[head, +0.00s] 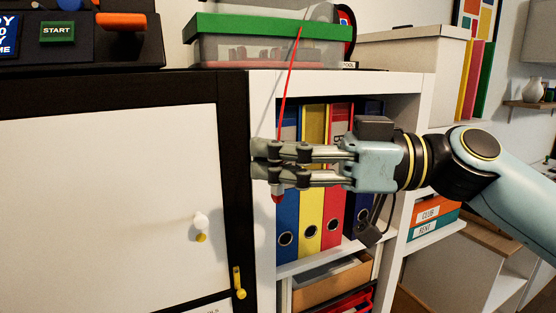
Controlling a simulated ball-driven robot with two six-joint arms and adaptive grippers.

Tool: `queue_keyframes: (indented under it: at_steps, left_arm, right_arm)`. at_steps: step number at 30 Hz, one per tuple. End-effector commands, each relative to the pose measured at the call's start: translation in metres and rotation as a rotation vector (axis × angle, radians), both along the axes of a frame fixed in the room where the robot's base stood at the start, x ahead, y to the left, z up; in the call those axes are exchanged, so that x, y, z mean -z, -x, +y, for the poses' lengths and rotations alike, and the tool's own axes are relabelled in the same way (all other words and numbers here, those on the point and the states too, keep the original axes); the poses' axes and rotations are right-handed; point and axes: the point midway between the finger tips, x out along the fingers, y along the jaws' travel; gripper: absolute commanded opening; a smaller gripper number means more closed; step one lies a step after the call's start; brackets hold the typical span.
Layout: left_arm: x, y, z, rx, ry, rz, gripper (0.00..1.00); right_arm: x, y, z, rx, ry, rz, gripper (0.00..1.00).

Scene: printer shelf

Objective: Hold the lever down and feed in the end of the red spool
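My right gripper (262,163) comes in from the right and looks shut on a thin red strand (288,85). The strand runs up from the fingers past the front of the green-lidded clear box (270,57). A short red tip (277,198) sticks out below the fingers. A dark disc with a red edge (347,30), partly hidden behind the box, may be the red spool. An orange bar (121,21) sits on the dark machine (130,47) at the upper left; I cannot tell whether it is the lever. My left gripper is not in view.
A white cabinet door (100,190) in a black frame fills the left, with a white-and-yellow knob (201,226) and a yellow handle (238,283). Coloured binders (312,215) stand on the shelf behind my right gripper. A beige box (405,50) sits to the right.

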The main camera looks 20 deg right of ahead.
Motion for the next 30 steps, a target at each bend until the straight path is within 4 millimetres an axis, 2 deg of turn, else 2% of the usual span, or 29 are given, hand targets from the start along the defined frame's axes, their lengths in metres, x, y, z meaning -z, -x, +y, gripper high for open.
queue_keyframes:
  at_steps: [8,11,14,20,24,30]
  left_arm:
    - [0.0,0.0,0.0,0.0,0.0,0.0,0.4]
    - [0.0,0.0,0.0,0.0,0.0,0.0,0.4]
    - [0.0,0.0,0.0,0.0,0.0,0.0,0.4]
    - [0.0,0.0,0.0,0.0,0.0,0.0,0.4]
    - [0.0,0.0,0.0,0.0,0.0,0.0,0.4]
    - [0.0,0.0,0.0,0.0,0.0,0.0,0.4]
  right_arm:
    - [-0.055,-0.031,0.012,0.078,-0.004,-0.009,0.0]
    - [-0.082,-0.042,0.018,0.111,-0.005,-0.01,0.0]
    - [-0.115,-0.053,0.025,0.144,-0.007,-0.013,0.0]
    - [-0.202,-0.07,0.043,0.209,-0.011,-0.01,0.0]
    - [-0.26,-0.071,0.054,0.238,-0.009,-0.004,0.0]
    - [-0.318,-0.065,0.066,0.256,-0.005,0.002,0.0]
